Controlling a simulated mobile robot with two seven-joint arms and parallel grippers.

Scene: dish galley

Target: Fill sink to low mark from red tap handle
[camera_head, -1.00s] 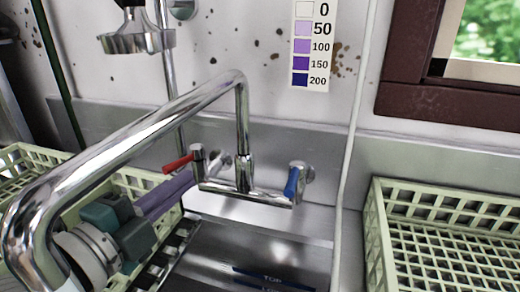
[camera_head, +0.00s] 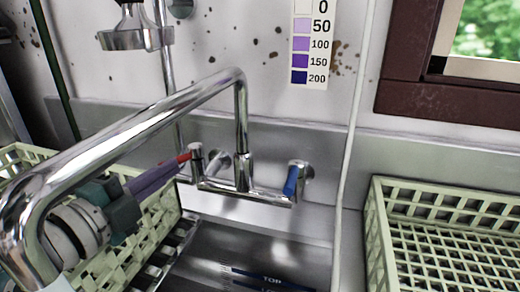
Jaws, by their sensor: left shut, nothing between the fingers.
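The red tap handle (camera_head: 184,157) sits on the left valve of the chrome wall tap (camera_head: 242,185). My left gripper (camera_head: 176,168) comes in from the left behind the big curved spout pipe. Its purple fingers are shut and empty, with their tips at the red handle, covering part of it. They look to be touching it, but I cannot be sure. The sink (camera_head: 225,250) lies below, with a dark "TOP" line (camera_head: 270,274) and part of another mark under it at the bottom edge. No water stream or water level is clear. My right gripper is not in view.
The blue tap handle (camera_head: 291,180) hangs on the right valve. A pale green rack (camera_head: 374,240) stands at right, another rack (camera_head: 112,262) at left under my arm. A spray head (camera_head: 135,40) hangs upper left. A purple colour chart (camera_head: 310,45) is on the wall.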

